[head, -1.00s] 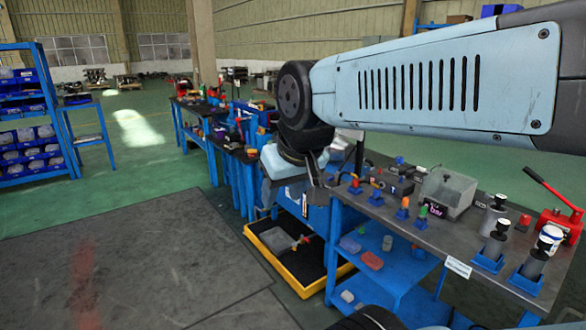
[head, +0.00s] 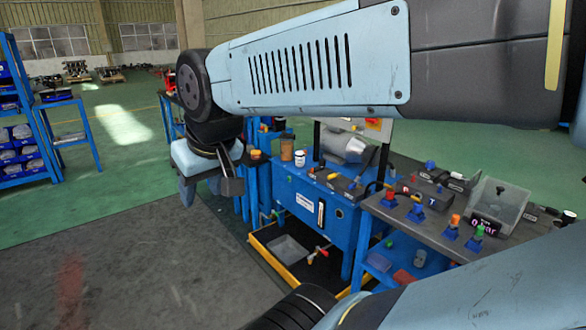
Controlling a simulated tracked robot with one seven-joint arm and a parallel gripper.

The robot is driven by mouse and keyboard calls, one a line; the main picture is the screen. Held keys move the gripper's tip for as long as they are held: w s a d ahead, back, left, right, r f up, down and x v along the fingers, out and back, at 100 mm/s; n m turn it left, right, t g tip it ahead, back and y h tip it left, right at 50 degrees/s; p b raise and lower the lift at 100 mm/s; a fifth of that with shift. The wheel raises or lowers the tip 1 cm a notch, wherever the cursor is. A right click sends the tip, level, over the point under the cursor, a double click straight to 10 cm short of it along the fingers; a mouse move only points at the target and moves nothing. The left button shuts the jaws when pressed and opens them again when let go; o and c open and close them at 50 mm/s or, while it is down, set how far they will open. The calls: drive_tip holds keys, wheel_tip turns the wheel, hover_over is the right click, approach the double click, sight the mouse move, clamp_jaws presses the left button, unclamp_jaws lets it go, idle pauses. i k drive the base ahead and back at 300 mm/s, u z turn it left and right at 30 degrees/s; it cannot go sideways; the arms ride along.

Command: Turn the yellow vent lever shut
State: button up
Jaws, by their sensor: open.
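The blue power unit (head: 312,211) stands right of centre, with a motor and dark valve blocks on top. My wrist partly hides the jaws.
A yellow-edged drip tray (head: 262,262) with a grey tub (head: 288,249) lies under the power unit. To the right, a bench (head: 420,232) holds colored plugs and a clear box (head: 497,205). A blue shelf (head: 20,125) stands at far left. The floor at left is clear.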

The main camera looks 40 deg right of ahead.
sight(332, 175)
drive_tip(key=z, duration=0.25)
drive_tip(key=i, duration=0.9)
drive_tip(key=z, duration=0.95)
drive_tip(key=i, duration=0.35)
drive_tip(key=z, duration=0.2)
drive_tip(key=k, duration=0.9)
drive_tip(key=z, duration=0.2)
drive_tip(key=i, duration=0.9)
drive_tip(key=u, duration=0.1)
